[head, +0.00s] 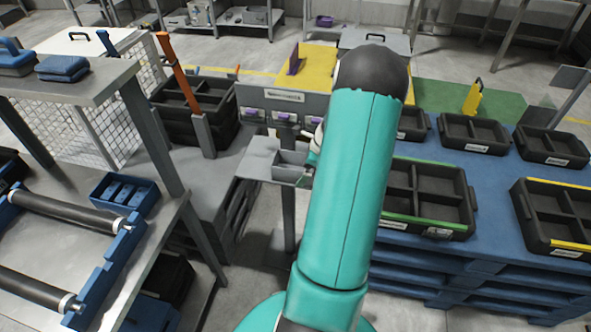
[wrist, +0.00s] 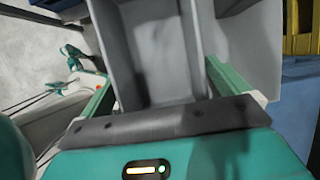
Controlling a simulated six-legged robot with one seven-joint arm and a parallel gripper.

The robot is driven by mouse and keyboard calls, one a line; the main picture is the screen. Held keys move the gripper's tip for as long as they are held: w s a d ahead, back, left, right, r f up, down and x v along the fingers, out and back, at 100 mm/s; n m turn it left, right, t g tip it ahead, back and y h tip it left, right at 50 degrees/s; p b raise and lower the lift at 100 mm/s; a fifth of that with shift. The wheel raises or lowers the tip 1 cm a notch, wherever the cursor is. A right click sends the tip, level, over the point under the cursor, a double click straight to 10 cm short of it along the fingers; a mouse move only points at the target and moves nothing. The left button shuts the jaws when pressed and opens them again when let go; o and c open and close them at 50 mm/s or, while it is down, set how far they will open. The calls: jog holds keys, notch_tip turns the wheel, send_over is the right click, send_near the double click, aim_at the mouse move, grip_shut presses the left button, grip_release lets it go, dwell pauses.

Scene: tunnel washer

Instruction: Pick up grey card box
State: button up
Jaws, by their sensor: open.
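The grey card box (head: 291,164) is an open-topped tray on a small grey stand shelf (head: 254,158), just left of my arm in the head view. In the wrist view the box (wrist: 157,45) fills the upper middle, with its hollow inside and side walls showing. My gripper (wrist: 160,78) is open, with one green finger on each side of the box. Whether the fingers touch its walls I cannot tell. In the head view my gripper is mostly hidden behind my arm.
A grey unit with purple-handled drawers (head: 284,117) stands just behind the shelf. Blue pallets (head: 440,262) with black divided crates (head: 429,198) are at right. A metal bench (head: 45,240) with rollers is at left. Little floor is free around the stand.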

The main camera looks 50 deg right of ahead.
aim_at(294, 167)
jog(key=w, duration=0.1)
jog(key=w+a, duration=0.1)
jog(key=w, duration=0.1)
jog(key=shift+w+a+f, duration=0.25)
jog(key=shift+w+f, duration=0.15)
jog(key=shift+f, duration=0.15)
jog(key=c, duration=1.1)
jog(key=shift+c, duration=0.2)
